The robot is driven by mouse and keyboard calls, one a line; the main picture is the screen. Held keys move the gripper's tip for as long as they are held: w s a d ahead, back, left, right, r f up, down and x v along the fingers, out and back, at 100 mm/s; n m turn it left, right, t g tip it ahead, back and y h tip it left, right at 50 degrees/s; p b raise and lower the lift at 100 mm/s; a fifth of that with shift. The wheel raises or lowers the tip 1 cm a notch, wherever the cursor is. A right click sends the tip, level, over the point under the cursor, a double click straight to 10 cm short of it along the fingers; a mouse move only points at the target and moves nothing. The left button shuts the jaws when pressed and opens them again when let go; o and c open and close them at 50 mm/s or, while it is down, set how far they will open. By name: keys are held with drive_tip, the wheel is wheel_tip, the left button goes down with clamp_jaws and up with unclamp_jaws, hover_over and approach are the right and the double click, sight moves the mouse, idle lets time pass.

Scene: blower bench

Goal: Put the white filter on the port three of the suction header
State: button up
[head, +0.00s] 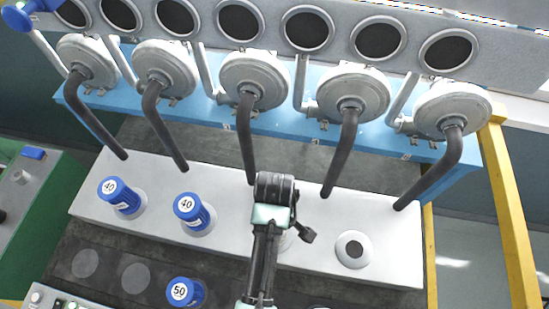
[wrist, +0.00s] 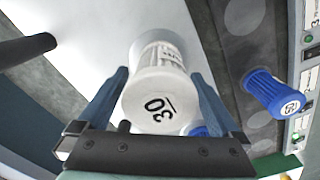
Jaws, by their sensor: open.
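The white filter (wrist: 156,98), its cap marked 30, stands between the two blue fingers of my gripper (wrist: 160,74) in the wrist view. The fingers are open, one on each side, with a narrow gap visible near the tips. The filter's far end meets the white top of the suction header (wrist: 112,22), seemingly at a port; its exact seating is hidden. In the head view my arm covers most of this spot on the header (head: 318,262), in the third place from the left. The filter and fingertips are not clear there.
Two blue filters marked 40 (head: 120,196) (head: 192,212) stand on the header's left ports. An empty port (head: 352,250) is at its right. A blue filter marked 50 (head: 184,292) is on the dark mat in front. Dark hoses (head: 343,155) hang down behind the header.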

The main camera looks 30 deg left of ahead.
wheel_tip(320, 180, up, 9)
idle(0.8)
